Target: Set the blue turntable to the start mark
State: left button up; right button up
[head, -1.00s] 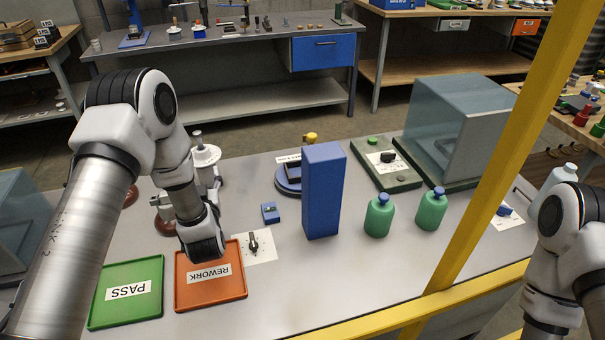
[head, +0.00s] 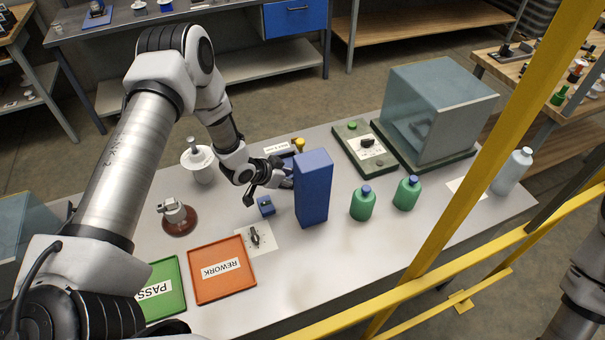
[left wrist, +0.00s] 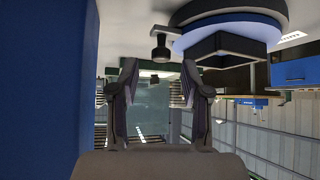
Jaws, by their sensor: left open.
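The blue turntable (head: 288,160) sits on the bench behind a tall blue block, mostly hidden by the block and my left gripper. In the left wrist view, which looks upside down, the turntable (left wrist: 225,30) is at the top right, with a dark block and a black knob (left wrist: 160,45) by it. My left gripper (head: 284,176) is open beside the tall block, close to the turntable. Its fingers (left wrist: 158,75) have nothing between them. A white label (head: 277,148) lies behind the turntable; I cannot make out the start mark. My right gripper is out of view.
The tall blue block (head: 313,190) stands close to my left gripper and fills the left of the wrist view (left wrist: 40,90).

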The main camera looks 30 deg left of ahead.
pick_arm(q)
jog(key=x, duration=0.3)
jog(key=shift+w+f+p, duration=0.25)
jog(key=shift+f+p, duration=0.05)
jog(key=shift+f, duration=0.05)
jog(key=shift+d, duration=0.1)
grip_shut()
